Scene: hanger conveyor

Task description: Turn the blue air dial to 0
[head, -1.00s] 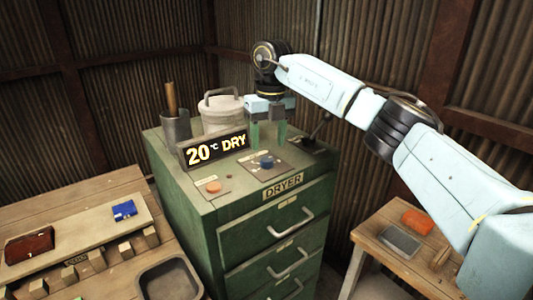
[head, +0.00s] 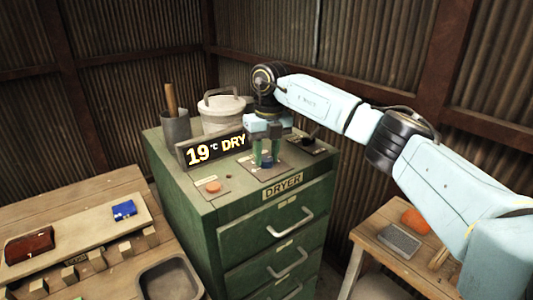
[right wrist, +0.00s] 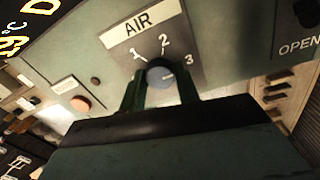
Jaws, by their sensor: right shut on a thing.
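The blue air dial (head: 266,162) is on a grey plate on top of the green dryer cabinet. In the right wrist view the dial (right wrist: 158,72) sits under the AIR label, with 1, 2 and 3 visible around it; no 0 is visible. A pale mark on the dial seems to face the 3 side. My right gripper (head: 266,154) points down over the dial, shut on it. Its fingers (right wrist: 160,92) stand on either side of the dial in the wrist view. My left gripper is not in view.
A display (head: 212,149) reading 19 °C DRY stands behind an orange button (head: 213,187). A grey pot (head: 221,114) and a dark cup (head: 175,127) stand at the back. A black lever (head: 308,141) is right of the dial. Wooden tables flank the cabinet.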

